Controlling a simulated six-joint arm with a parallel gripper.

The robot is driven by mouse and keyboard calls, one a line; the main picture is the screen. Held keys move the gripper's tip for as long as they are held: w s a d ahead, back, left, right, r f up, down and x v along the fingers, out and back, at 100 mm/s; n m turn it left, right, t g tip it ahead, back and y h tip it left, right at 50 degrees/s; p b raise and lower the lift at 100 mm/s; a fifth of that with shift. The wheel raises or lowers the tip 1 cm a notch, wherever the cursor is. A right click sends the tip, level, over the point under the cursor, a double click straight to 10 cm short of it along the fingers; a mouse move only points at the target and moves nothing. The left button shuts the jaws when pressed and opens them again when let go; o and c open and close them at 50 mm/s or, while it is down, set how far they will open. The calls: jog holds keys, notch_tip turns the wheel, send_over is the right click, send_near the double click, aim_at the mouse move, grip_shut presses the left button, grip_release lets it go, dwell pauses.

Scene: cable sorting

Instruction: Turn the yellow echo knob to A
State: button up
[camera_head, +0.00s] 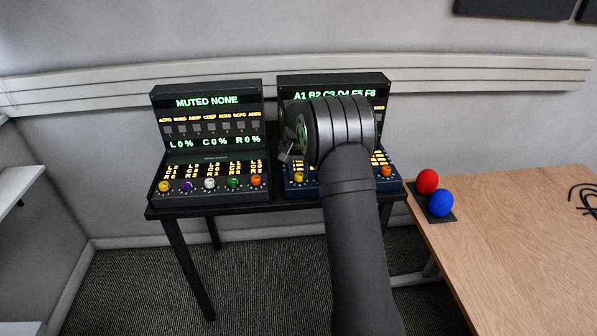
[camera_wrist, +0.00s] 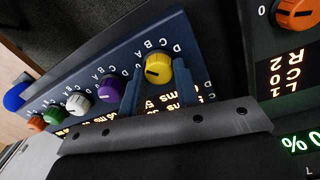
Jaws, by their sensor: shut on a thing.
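The yellow echo knob (camera_head: 298,177) is at the left end of the knob row on the right, blue-fronted console. In the wrist view the yellow knob (camera_wrist: 160,68) has the letters A, B, C and D around its upper side. Its dark pointer mark lies on its left half; the exact letter it meets is hard to tell. My gripper (camera_wrist: 158,80) has one finger on each side of this knob and is shut on it. In the head view my wrist covers much of this console, and the fingers are hard to make out.
Purple (camera_wrist: 114,87), white, green and orange knobs continue the row close beside my fingers. The left console (camera_head: 207,140) has its own row of coloured knobs. A red ball (camera_head: 427,182) and a blue ball (camera_head: 441,203) rest on the wooden table (camera_head: 510,230) at right.

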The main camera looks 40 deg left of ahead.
jog(key=shift+m, duration=0.5)
jog(key=o, duration=1)
jog(key=r, duration=1.1)
jog(key=a+r, duration=0.1)
jog(key=r, duration=0.5)
jog(key=shift+s+r, duration=0.2)
jog(key=shift+r, duration=0.05)
jog(key=shift+f, duration=0.1)
jog(key=f, duration=1.1)
jog(key=d+f, duration=0.1)
jog(key=f, duration=0.5)
jog(key=shift+w+f, duration=0.15)
jog(key=shift+w, duration=0.1)
